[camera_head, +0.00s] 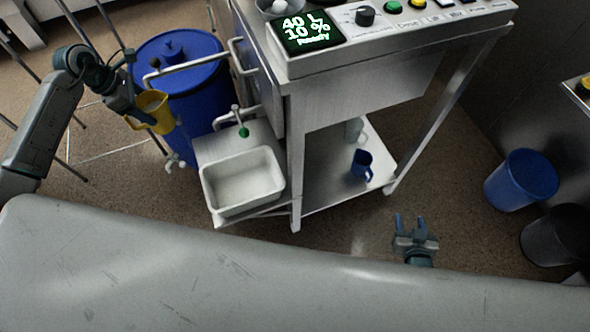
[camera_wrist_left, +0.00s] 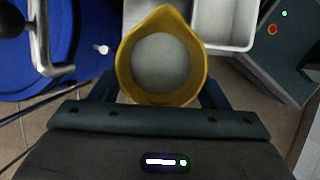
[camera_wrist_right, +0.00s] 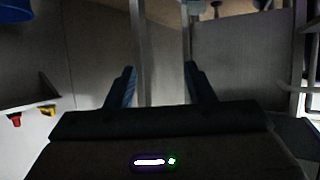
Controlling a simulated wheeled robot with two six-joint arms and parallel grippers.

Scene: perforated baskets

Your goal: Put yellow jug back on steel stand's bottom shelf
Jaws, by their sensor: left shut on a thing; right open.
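The yellow jug (camera_head: 152,111) is held by my left gripper (camera_head: 138,112) in front of the blue drum, left of the steel stand (camera_head: 343,117). In the left wrist view the jug (camera_wrist_left: 124,72) is seen from above between the fingers, with pale contents inside. The stand's bottom shelf (camera_head: 325,185) carries a blue jug (camera_head: 362,165) and a grey jug (camera_head: 354,130) behind it. My right gripper (camera_head: 413,226) is open and empty, low in front of the stand's right side. It also shows open in the right wrist view (camera_wrist_right: 159,75).
A blue lidded drum (camera_head: 205,85) stands left of the stand. A white basin (camera_head: 243,182) under a green-tipped tap (camera_head: 241,124) sits on the stand's left side. A blue bucket (camera_head: 521,180) and a black bin (camera_head: 557,236) are at right. Bottom-shelf room shows left of the blue jug.

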